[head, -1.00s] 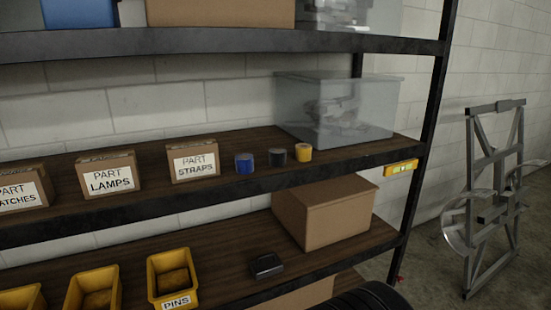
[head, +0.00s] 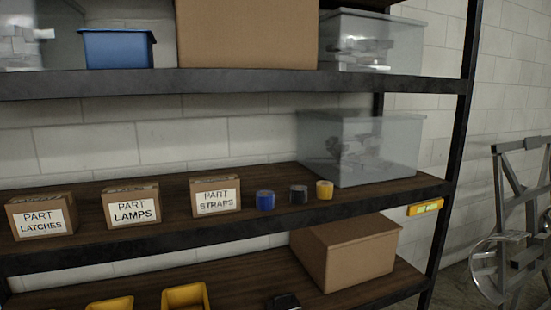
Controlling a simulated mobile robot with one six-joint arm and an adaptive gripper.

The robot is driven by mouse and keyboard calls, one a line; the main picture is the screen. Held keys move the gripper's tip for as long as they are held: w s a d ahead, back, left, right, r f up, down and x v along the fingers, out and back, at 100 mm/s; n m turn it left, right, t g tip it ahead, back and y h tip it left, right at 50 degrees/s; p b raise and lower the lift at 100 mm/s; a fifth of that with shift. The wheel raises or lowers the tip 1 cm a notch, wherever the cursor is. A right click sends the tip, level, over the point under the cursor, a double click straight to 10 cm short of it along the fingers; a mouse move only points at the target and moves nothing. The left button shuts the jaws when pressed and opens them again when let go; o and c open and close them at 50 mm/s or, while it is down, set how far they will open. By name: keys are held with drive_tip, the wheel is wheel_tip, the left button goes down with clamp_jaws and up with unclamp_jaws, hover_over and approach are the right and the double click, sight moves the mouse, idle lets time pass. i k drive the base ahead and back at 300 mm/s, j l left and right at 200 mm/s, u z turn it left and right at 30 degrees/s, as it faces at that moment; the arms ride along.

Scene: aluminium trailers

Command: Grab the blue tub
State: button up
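The blue tub (head: 118,50) stands upright on the top visible shelf, at the upper left of the head view. It has a wide rim and tapers toward its base. A clear bin (head: 28,48) is to its left and a large cardboard box (head: 246,36) is to its right, with a gap between the tub and the box. My gripper is not in view.
The dark upper shelf edge (head: 230,82) runs below the tub. The middle shelf holds labelled part boxes (head: 132,206), blue tape (head: 265,200), black tape (head: 299,194), yellow tape (head: 324,190) and a clear bin (head: 360,150). A black post (head: 455,150) stands at right.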

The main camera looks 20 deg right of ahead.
sight(108, 48)
drive_tip(key=i+l+u, duration=0.15)
drive_tip(key=l+u, duration=0.2)
drive_tip(key=i+l+u, duration=0.15)
drive_tip(key=u, duration=0.15)
drive_tip(key=l+u, duration=0.35)
drive_tip(key=l, duration=0.15)
drive_tip(key=i+j+z, duration=0.2)
drive_tip(key=j, duration=0.1)
